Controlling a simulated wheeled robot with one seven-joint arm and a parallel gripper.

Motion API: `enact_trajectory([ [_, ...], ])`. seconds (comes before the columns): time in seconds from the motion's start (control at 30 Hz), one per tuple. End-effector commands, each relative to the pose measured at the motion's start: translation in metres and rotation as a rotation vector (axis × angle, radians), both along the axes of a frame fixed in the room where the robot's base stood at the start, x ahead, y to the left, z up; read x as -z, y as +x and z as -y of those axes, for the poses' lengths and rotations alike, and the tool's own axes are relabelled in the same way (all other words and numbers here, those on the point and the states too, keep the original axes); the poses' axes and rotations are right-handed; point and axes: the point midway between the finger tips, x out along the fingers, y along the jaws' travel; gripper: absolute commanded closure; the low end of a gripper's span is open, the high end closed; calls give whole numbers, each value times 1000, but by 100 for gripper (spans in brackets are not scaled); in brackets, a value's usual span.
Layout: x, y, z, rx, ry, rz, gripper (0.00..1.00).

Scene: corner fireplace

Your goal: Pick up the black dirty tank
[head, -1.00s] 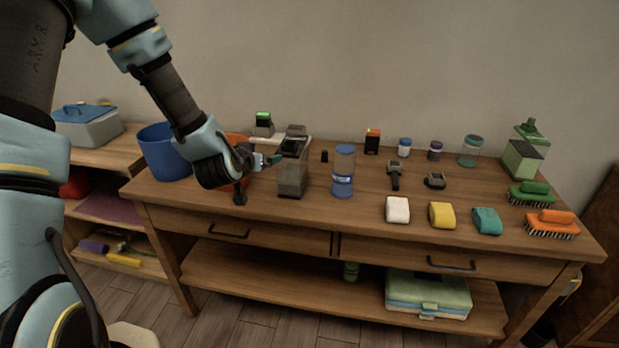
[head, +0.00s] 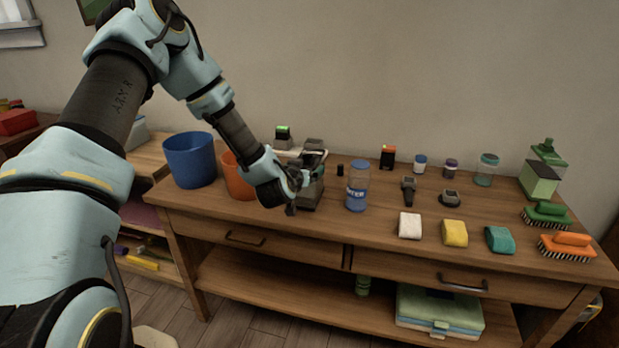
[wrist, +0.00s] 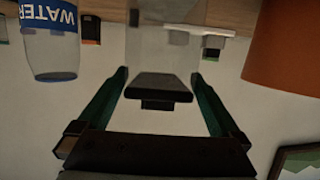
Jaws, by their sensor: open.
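The dirty tank (head: 312,197) is a smoky, box-shaped container with a dark top, standing upright on the wooden table (head: 385,225). My gripper (head: 308,178) is at its front left side and hides much of it in the head view. In the wrist view, which is upside down, my gripper (wrist: 160,76) is open, with one green finger on each side of the tank's black part (wrist: 158,88). The tank's pale clear body (wrist: 160,45) shows above that. I cannot tell whether the fingers touch it.
A blue WATER jar (head: 357,187) stands close to the tank's right. An orange bucket (head: 236,180) and a blue bucket (head: 190,160) stand to its left. Sponges, such as the white one (head: 410,226), and brushes (head: 567,246) lie at the right. Small devices stand behind.

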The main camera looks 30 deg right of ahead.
Motion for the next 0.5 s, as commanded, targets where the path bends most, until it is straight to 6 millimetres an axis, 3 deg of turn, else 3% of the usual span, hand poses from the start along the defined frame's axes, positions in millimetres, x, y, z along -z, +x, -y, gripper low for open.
enact_trajectory([
  [0.3, 10, 27, 27, -1, 0, 0, 0],
  [0.5, 13, 31, 31, 0, 0, 0, 0],
])
